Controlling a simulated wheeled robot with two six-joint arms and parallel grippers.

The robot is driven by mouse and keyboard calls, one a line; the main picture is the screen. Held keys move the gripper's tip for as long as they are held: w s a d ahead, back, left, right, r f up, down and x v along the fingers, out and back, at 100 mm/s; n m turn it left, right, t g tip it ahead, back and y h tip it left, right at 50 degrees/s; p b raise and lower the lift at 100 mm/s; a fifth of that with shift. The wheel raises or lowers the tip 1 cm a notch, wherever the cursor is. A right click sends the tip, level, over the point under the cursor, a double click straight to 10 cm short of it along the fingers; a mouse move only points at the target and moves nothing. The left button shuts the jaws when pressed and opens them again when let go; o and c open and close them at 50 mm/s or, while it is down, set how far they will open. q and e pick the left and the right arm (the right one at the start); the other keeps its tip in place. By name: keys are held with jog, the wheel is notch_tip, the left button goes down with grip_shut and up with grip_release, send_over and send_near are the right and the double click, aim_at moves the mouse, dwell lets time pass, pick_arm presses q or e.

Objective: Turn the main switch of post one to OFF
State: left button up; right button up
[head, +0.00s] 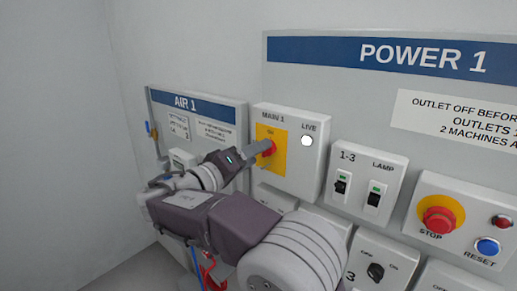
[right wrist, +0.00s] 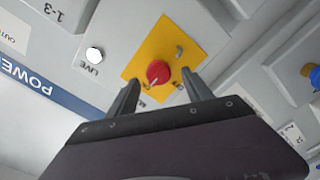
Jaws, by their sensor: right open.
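The main switch is a red knob (right wrist: 158,72) on a yellow plate (head: 278,138), on the grey box marked MAIN 1 (head: 312,122). ON is printed above the knob in the head view. A pale mark on the knob shows in the right wrist view, but I cannot tell its setting for sure. My right gripper (head: 264,148) is at the switch and partly hides the knob. In the right wrist view its two fingers (right wrist: 162,82) are apart, with the knob between or just beyond their tips. I cannot tell whether they touch it. My left gripper is not in view.
A white LIVE lamp (head: 306,141) is on the same box. To the right are a rocker switch box (head: 362,165), a red STOP button (head: 438,219) and a blue RESET button (head: 487,247). The AIR 1 panel (head: 222,107) is at left. The far left wall is bare.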

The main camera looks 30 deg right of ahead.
jog(key=shift+s+x, duration=0.25)
jog(key=shift+x, duration=0.9)
jog(key=shift+w, duration=0.15)
jog(key=c, duration=0.4)
grip_shut()
